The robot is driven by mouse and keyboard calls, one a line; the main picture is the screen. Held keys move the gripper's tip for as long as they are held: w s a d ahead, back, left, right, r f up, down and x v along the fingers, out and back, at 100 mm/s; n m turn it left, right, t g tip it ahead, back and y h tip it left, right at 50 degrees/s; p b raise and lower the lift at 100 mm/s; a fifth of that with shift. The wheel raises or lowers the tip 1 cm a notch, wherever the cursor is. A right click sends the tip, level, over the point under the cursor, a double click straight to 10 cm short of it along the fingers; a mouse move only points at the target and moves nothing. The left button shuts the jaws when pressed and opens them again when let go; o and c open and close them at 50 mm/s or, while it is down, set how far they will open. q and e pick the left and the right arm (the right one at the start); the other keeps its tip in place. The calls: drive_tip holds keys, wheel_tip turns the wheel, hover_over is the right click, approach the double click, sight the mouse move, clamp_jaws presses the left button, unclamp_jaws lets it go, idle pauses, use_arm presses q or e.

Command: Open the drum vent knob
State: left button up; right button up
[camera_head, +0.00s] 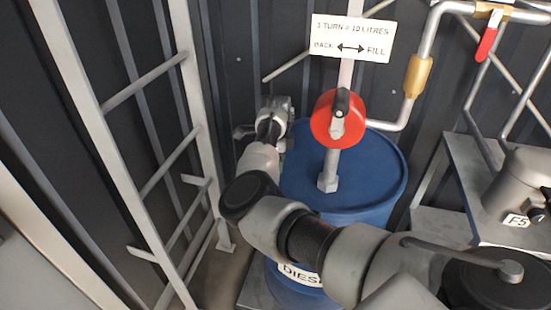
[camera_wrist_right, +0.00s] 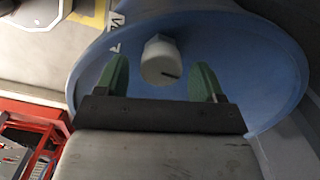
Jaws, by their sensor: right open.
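The blue drum (camera_head: 372,168) stands in the middle of the head view, with a partly covered DIESEL label (camera_head: 300,273). In the right wrist view its blue top (camera_wrist_right: 250,60) fills the upper part. The pale vent knob (camera_wrist_right: 158,50) with a dark slot stands there, seen between my right gripper's two green fingers (camera_wrist_right: 161,64). The fingers are open, one on each side of the knob, with gaps visible; the depth is hard to tell. In the head view my right gripper (camera_head: 268,122) is at the drum's far left edge, and the knob is hidden. My left gripper is not in view.
A red pump head (camera_head: 323,120) on a grey post (camera_head: 329,172) rises from the drum beside my arm. A white ladder-like frame (camera_head: 150,175) stands left. A red-handled valve (camera_head: 487,43) and pipes are upper right. A grey machine (camera_head: 520,180) is at right.

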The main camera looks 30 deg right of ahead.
drive_tip(key=shift+c, duration=0.3)
drive_tip(key=c, duration=0.9)
drive_tip(key=shift+r+n+p, duration=0.1)
drive_tip(key=shift+n+p, duration=0.3)
drive_tip(key=shift+p, duration=0.2)
drive_tip(key=n+p, duration=0.6)
drive_tip(key=p, duration=0.1)
drive_tip(key=shift+w+d+r, duration=0.1)
drive_tip(key=n+p, duration=0.2)
drive_tip(key=n, duration=0.2)
drive_tip(key=shift+p, duration=0.3)
drive_tip(key=n+p, duration=0.1)
drive_tip(key=n, duration=0.1)
drive_tip(key=shift+w+n, duration=0.1)
drive_tip(key=shift+n, duration=0.3)
drive_tip(key=n+p, duration=0.2)
drive_tip(key=n, duration=0.1)
drive_tip(key=shift+w, duration=0.1)
drive_tip(key=shift+f+n+p, duration=0.2)
drive_tip(key=shift+n+p, duration=0.15)
drive_tip(key=shift+n, duration=1.35)
